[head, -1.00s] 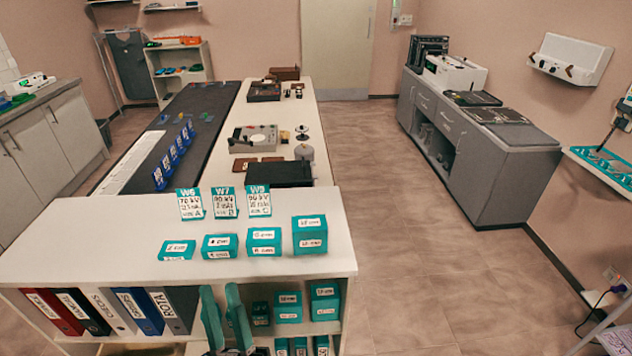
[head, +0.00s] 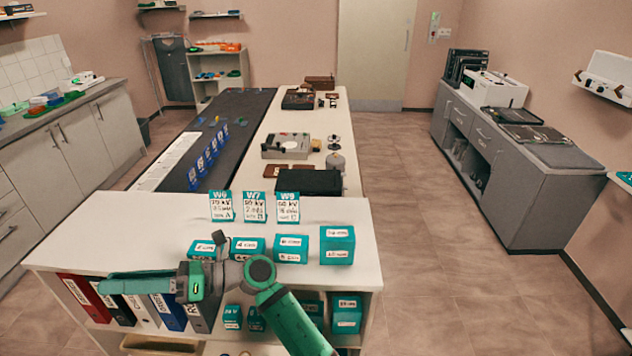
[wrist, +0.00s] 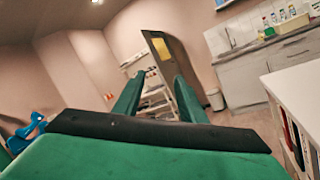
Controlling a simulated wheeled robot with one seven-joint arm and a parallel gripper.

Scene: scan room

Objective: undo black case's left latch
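A flat black case (head: 309,182) lies on the white right half of the long table in the head view, behind the upright cards. It looks shut, and its latches are too small to make out. My gripper (head: 108,284) is at the lower left of the head view, in front of the near white counter's front edge and well apart from the case. It points left. In the wrist view its two green fingers (wrist: 158,98) stand apart with nothing between them, so it is open. The wrist view does not show the case.
Teal boxes (head: 337,246) and upright cards (head: 255,207) stand on the near counter (head: 130,225), between me and the case. A grey device (head: 286,146) and a metal pot (head: 336,163) are near the case. The floor (head: 440,230) at right is clear.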

